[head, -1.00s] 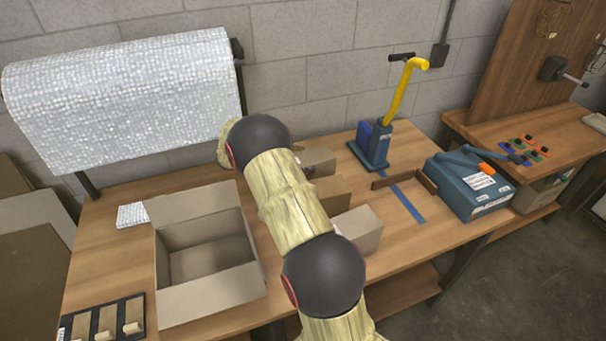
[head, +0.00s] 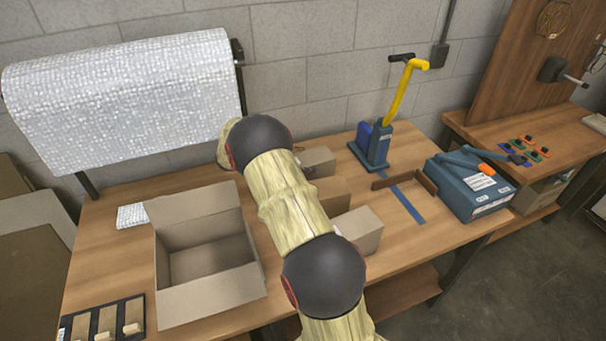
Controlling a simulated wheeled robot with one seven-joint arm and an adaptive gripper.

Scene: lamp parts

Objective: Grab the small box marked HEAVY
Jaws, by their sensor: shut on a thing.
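Three small brown cardboard boxes stand in a row on the bench, partly behind my arm: a back box (head: 318,160), a middle box (head: 332,194) and a front box (head: 360,230). No HEAVY marking can be read on any of them from here. My gripper (head: 301,161) is mostly hidden behind my arm. Only a small dark part of it shows at the left side of the back box. It is shut on that box, as far as the little in view shows. The box looks level, and I cannot tell whether it touches the bench.
A large open empty carton (head: 212,296) stands left of my arm. A bubble-wrap roll (head: 125,95) hangs behind it. A blue tool with a yellow handle (head: 400,95) and a blue case (head: 470,192) stand to the right. A black tray (head: 103,322) lies front left.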

